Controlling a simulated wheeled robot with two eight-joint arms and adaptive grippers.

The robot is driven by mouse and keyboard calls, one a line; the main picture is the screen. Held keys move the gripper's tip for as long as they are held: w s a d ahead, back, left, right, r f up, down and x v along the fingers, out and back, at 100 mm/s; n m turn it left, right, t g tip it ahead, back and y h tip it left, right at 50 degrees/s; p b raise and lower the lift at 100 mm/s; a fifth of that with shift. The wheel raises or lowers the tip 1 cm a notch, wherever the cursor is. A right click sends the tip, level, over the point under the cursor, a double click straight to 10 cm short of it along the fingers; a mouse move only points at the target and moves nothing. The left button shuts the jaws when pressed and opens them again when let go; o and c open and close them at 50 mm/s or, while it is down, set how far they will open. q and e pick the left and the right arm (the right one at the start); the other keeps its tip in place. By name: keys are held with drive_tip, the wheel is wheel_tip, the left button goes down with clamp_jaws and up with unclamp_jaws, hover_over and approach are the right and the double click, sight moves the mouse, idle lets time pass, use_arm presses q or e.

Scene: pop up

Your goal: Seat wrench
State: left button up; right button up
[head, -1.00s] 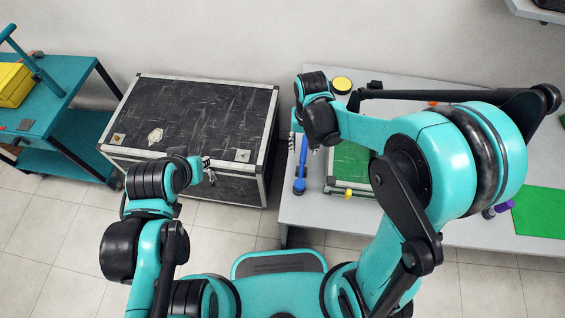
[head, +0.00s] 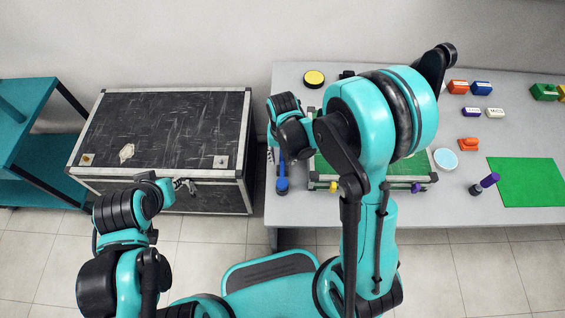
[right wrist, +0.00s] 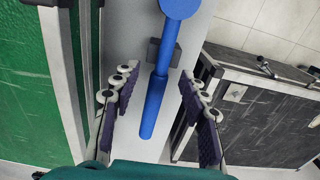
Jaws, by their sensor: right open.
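A blue tool with a long handle and a round end, which I take for the wrench (head: 282,178), lies at the left end of the grey table. It also shows in the right wrist view (right wrist: 157,95), crossing a small dark block (right wrist: 164,52). My right gripper (right wrist: 160,85) is open, with one row of finger pads on each side of the blue handle and gaps on both sides. In the head view my right gripper (head: 272,150) is mostly hidden by its own wrist. My left gripper (head: 185,185) is small, in front of the black case; its jaws are unclear.
A green-topped framed board (head: 400,181) lies right of the tool, partly behind my right arm. The grey table (head: 450,215) also carries a green mat (head: 528,182), a purple-handled item (head: 484,184) and several coloured blocks. The black case (head: 165,125) stands left, across a gap.

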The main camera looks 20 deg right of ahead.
clamp_jaws()
drive_tip(key=shift+r, duration=0.15)
